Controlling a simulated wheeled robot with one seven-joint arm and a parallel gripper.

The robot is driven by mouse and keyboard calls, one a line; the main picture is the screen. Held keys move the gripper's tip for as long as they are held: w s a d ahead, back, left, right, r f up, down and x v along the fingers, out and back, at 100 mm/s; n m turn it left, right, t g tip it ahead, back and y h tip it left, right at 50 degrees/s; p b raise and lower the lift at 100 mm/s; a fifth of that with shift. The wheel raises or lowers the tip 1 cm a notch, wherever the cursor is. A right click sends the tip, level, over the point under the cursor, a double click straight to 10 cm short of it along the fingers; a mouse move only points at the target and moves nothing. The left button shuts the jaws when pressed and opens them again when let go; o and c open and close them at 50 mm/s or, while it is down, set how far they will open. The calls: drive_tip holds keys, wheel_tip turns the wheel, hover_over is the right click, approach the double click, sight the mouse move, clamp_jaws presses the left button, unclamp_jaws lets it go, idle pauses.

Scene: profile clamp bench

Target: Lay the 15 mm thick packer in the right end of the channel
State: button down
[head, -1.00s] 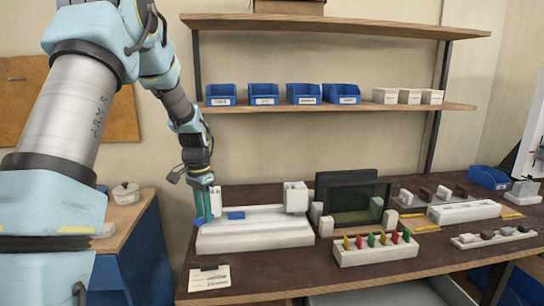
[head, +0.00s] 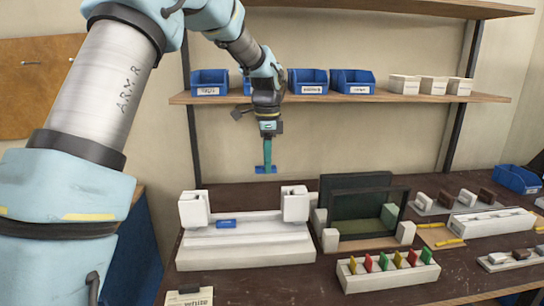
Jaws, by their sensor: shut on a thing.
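My gripper (head: 267,156) is shut on a small blue packer (head: 266,170) and holds it in the air, above and behind the white channel fixture (head: 246,252). The fixture has an upright white block at its left end (head: 194,209) and another at its right end (head: 294,204). The held packer hangs above the space between the blocks, nearer the right one, and touches neither. A second blue packer (head: 226,224) lies in the channel nearer the left block. I cannot read the thickness of either packer.
A dark green framed panel (head: 362,215) stands right of the fixture. A white rack (head: 388,272) with several coloured pieces sits in front of it. A white label card (head: 189,296) lies at the front left. A shelf (head: 350,98) with blue bins is behind my gripper.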

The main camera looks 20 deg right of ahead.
wheel_tip(320, 180, down, 6)
drive_tip(key=b, duration=0.4)
drive_tip(key=shift+f+b, duration=0.2)
drive_tip(key=shift+b, duration=0.1)
drive_tip(key=shift+w+p, duration=0.1)
drive_tip(key=shift+p, duration=0.4)
idle(1.2)
idle(0.5)
drive_tip(key=shift+f+b, duration=2.3)
drive_tip(key=shift+f, duration=2.4)
drive_tip(key=c, duration=0.5)
unclamp_jaws()
